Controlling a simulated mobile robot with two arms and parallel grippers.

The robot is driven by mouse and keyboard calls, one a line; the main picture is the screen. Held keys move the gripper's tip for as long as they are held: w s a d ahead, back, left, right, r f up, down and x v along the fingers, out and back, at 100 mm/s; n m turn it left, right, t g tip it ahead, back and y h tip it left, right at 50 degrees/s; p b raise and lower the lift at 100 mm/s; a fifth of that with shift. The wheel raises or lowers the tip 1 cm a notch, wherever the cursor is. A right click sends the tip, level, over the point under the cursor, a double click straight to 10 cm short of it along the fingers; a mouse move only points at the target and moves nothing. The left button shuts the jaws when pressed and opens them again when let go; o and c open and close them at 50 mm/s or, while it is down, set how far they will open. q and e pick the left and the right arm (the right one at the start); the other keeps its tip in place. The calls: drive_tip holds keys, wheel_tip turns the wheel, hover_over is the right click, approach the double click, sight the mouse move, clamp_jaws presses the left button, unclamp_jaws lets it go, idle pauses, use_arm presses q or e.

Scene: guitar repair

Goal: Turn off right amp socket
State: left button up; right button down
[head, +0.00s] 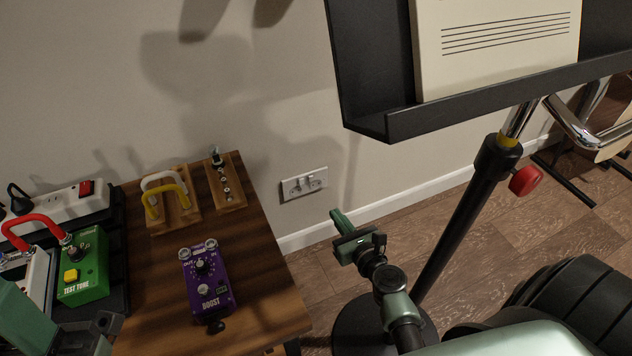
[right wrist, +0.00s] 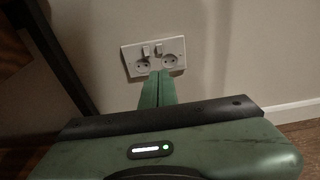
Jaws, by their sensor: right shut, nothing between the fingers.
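A white double wall socket (head: 304,184) is on the wall right of the wooden table. It also shows in the right wrist view (right wrist: 135,57), with two small rocker switches side by side at its upper middle, the left switch (right wrist: 146,50) and the right switch (right wrist: 158,49). I cannot tell which way they are set. My right gripper (head: 337,216) is shut and empty, below and right of the socket in the head view. In the right wrist view its fingertips (right wrist: 159,74) overlap the plate's lower edge; contact cannot be told. My left gripper (head: 100,325) is partly visible at the bottom left, its jaws unclear.
A black music stand (head: 460,235) stands right of my right arm. A dark table leg (right wrist: 55,60) is left of the socket in the wrist view.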

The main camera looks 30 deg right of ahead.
sight(311, 178)
drive_tip(key=w, duration=0.4)
drive_tip(key=w+f+b, duration=0.1)
drive_tip(key=w, duration=0.3)
drive_tip(key=w+b, duration=0.1)
drive_tip(key=w, duration=0.3)
drive_tip(key=shift+w+d+f, duration=0.35)
drive_tip(key=shift+d, duration=0.05)
drive_tip(key=shift+w+r, duration=0.1)
drive_tip(key=shift+w, duration=0.5)
drive_tip(key=shift+w+r, duration=0.1)
drive_tip(key=shift+w, duration=0.1)
